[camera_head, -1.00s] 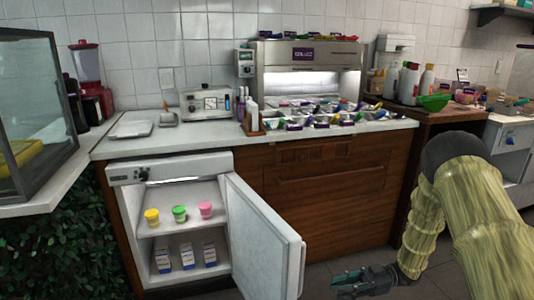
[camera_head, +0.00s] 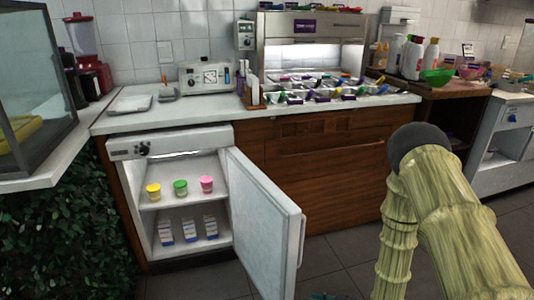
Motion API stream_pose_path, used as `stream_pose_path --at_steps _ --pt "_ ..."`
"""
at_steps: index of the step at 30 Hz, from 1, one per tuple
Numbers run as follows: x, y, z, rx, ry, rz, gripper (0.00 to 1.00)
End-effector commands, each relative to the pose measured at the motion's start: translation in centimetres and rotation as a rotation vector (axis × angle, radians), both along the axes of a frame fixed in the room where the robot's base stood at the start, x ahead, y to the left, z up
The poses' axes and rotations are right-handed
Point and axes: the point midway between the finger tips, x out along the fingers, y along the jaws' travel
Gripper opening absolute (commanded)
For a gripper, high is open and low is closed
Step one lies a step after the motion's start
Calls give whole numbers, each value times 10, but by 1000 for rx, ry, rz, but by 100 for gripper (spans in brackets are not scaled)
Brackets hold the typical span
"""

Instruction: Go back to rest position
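My gripper (camera_head: 322,296) shows only as a small teal sliver at the bottom edge, right of the fridge door. The rest of it is below the frame, so I cannot see whether it is open or shut or holds anything. My arm, in a yellowish sleeve, hangs at the lower right and points down. It is apart from the counter and the fridge.
A small fridge (camera_head: 127,146) stands open, its door (camera_head: 262,225) swung out to the right. Yellow, green and pink cups sit on its upper shelf, cartons below. Toppings trays and a lit display (camera_head: 312,55) stand on the counter (camera_head: 200,117). Grey floor (camera_head: 340,262) is clear.

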Motion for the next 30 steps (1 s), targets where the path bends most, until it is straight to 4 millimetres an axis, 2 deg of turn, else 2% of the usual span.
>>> stream_pose_path --at_steps 1,5,6,8,12,15,21,28,29,30 --pt "-15 -2 -13 -34 55 -48 25" --pt "-56 -13 -43 -136 202 -173 25" --pt "-72 -17 -52 -169 252 -210 25" --pt "-96 -23 -63 -218 328 -264 25" --pt "-160 -38 -81 -333 507 -375 25" --pt "-201 -48 -87 -400 618 -439 25" --pt "-265 -61 -87 -499 779 -523 25" --pt "-324 -70 -78 -585 928 -594 25" --pt "-329 -71 -75 -593 941 -601 25" --pt "-326 -71 -67 -589 934 -601 25"
